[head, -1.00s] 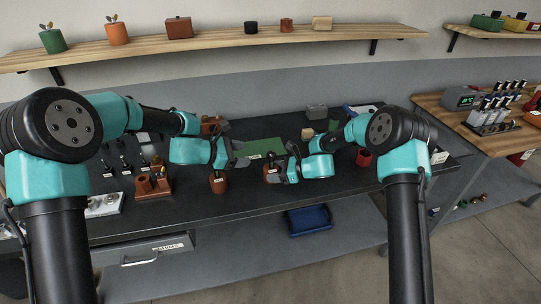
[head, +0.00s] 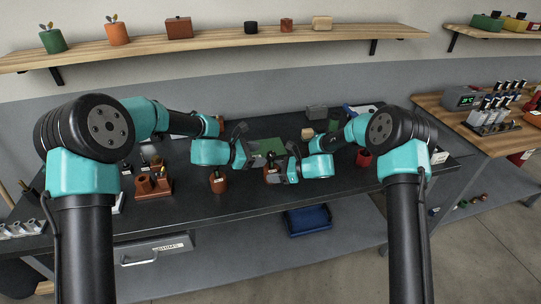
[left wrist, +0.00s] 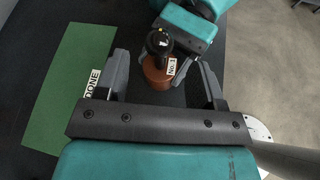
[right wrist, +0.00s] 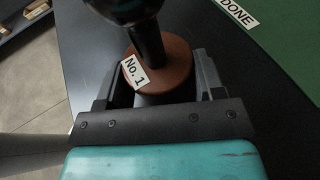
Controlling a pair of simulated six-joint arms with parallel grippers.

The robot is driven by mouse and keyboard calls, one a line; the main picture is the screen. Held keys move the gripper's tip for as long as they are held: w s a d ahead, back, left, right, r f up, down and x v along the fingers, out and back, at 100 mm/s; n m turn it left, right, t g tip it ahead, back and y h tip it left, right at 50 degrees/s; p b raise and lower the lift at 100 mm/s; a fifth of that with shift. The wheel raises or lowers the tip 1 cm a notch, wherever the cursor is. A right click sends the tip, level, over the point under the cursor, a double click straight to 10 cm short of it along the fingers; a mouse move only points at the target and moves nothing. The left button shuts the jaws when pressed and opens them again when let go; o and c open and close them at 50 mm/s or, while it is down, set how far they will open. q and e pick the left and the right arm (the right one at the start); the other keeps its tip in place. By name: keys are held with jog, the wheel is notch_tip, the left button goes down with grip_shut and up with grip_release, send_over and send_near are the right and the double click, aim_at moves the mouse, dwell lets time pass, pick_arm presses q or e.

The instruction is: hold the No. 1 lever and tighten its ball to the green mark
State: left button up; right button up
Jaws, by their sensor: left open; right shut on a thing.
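The No. 1 lever stands upright on the dark bench, with a round brown base (right wrist: 172,62), a black stem (right wrist: 148,42) and a black ball (left wrist: 158,41) on top. A small yellowish mark shows on the ball in the left wrist view; I cannot make out a green mark. My right gripper (right wrist: 158,78) is shut on the lever, its fingers on either side low at the base. My left gripper (left wrist: 164,66) is open, its fingers apart on either side of the lever in that view, not touching the ball. In the head view it (head: 245,148) is just left of the lever (head: 271,174).
A green DONE mat (left wrist: 68,85) lies beside the lever. Another brown-based piece (head: 218,184) stands to the left on the bench, near a brown holder (head: 153,187). A red cup (head: 364,158) is to the right. The bench's front edge is close.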

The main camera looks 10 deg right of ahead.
aim_at(271, 154)
pick_arm(q)
jog(key=x, duration=0.5)
jog(key=shift+w+d+f, duration=0.15)
jog(key=shift+d, duration=0.15)
jog(key=shift+c, duration=0.2)
jog(key=c, duration=0.9)
jog(key=shift+m+g, duration=0.3)
jog(key=m+g, duration=0.2)
jog(key=shift+w+g+h, duration=0.15)
jog(key=shift+g+h, duration=0.15)
jog(key=shift+g, duration=0.1)
jog(key=m+g, duration=0.4)
jog(key=g, duration=0.1)
jog(key=shift+m+y, duration=0.4)
jog(key=shift+d+m+g+y, duration=0.1)
jog(key=shift+m+g+y, duration=0.8)
jog(key=shift+m+g, duration=0.6)
jog(key=shift+m+g+y, duration=0.9)
jog(key=shift+m+g, duration=0.5)
jog(key=shift+g, duration=0.1)
